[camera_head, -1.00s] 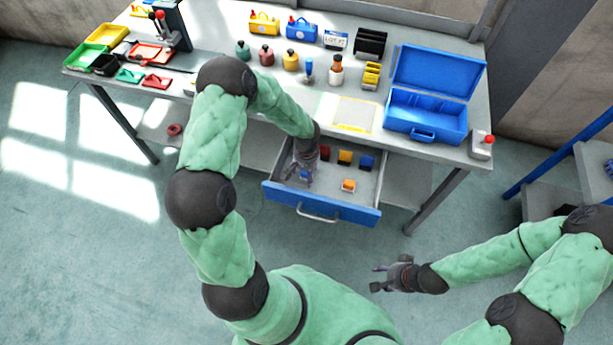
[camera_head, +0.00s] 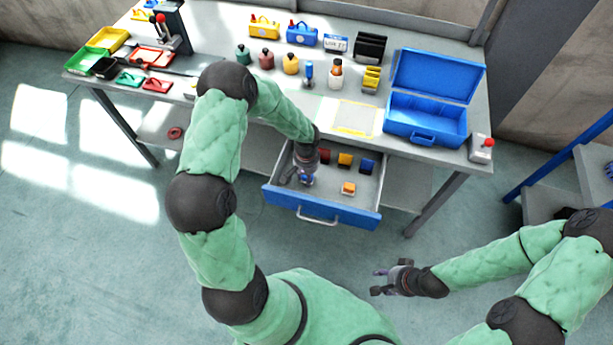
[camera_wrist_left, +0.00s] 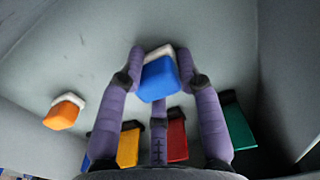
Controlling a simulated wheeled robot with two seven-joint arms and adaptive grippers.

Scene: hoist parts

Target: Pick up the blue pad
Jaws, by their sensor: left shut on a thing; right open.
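The blue pad (camera_wrist_left: 159,78) has a blue block-like top and a pale base. In the left wrist view it sits between the fingertips of my left gripper (camera_wrist_left: 160,72), which is shut on it. In the head view my left gripper (camera_head: 304,178) reaches down into the left part of the open drawer (camera_head: 318,206). The pad shows there only as a small blue patch (camera_head: 306,179) at the fingers. I cannot tell whether it touches the drawer floor. My right gripper (camera_head: 380,281) is open and empty, in front of the drawer to the right.
An orange pad (camera_head: 348,188) lies near the drawer's front. Red (camera_head: 324,155), yellow (camera_head: 345,160) and dark blue (camera_head: 366,165) pieces stand along its back; a green piece (camera_wrist_left: 238,127) shows in the wrist view. A blue toolbox (camera_head: 425,123) and several bottles stand on the table above.

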